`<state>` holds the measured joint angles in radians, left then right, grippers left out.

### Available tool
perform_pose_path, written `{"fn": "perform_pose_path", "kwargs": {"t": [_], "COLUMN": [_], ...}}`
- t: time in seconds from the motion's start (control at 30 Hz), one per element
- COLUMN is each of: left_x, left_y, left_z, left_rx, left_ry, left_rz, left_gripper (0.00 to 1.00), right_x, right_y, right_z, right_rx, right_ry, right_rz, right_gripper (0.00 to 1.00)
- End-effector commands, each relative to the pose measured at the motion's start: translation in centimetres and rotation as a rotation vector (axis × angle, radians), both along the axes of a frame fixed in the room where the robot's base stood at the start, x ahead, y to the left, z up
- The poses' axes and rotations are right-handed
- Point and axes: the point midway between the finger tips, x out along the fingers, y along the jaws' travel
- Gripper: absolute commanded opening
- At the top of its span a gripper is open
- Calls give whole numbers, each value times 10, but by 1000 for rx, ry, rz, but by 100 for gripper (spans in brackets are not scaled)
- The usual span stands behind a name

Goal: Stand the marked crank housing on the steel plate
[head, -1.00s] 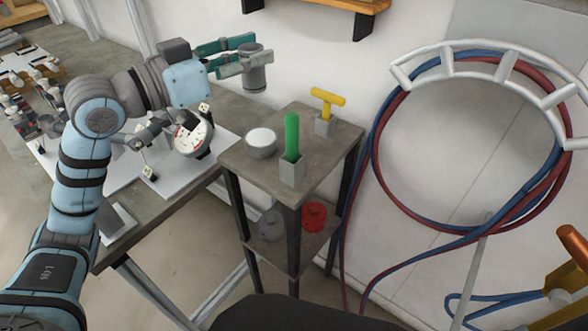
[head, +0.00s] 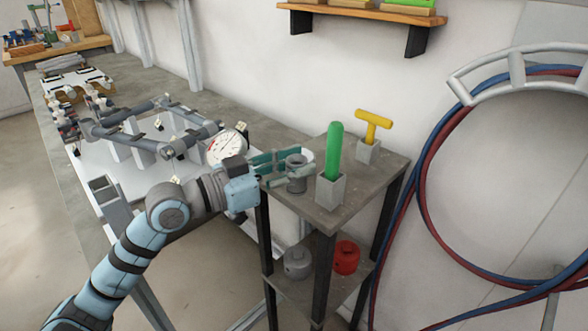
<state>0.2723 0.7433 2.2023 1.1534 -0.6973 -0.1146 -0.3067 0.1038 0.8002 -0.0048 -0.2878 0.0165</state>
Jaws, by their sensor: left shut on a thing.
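My left gripper (head: 280,172), with teal fingers, is shut on a grey flanged cylinder (head: 297,178), which looks like the crank housing. It holds the cylinder upright at the near left of the small stand's top (head: 310,205). I cannot tell whether the cylinder touches that top, and no mark on it is clear. A pale flat plate (head: 125,180) lies on the long bench under the frame jig; I cannot tell whether it is the steel plate. My right gripper is not in view.
On the stand are a green handle (head: 334,150) in a grey holder and a yellow T-handle (head: 373,124). A white round thing is partly hidden behind the held cylinder. Below sit a grey part (head: 298,264) and a red part (head: 346,257). Hoses (head: 425,180) hang at right.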

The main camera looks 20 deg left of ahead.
Motion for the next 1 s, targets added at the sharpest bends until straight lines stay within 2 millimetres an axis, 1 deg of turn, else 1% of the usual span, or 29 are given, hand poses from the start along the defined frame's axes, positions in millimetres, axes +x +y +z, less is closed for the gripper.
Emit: {"fn": "perform_pose_path", "kwargs": {"t": [0.17, 0.2, 0.3, 0.57, 0.67, 0.73, 0.87, 0.97, 1.0], "left_x": [0, 0, 0, 0, 0, -2, -13, -25, -28], "left_y": [0, 0, 0, 0, 0, 4, 13, 18, 25], "left_z": [-2, -2, -1, -1, 2, 1, 0, 0, 2], "left_rx": [-1, 1, 1, 1, 0, 4, 9, 12, 9], "left_ry": [-1, -1, -1, -1, -1, -1, -1, 3, 11], "left_rz": [0, 0, 0, 0, 0, 4, 8, -2, 13], "left_gripper": [0, 36, 51, 51, 51, 51, 51, 51, 51], "right_x": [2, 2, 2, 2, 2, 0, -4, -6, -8], "right_y": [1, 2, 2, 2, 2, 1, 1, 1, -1], "right_z": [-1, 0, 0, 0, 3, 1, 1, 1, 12], "right_rx": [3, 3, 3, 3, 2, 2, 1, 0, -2], "right_ry": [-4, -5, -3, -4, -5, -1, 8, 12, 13], "right_rz": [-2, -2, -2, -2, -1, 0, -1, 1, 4], "right_gripper": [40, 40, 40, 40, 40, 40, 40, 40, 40]}}
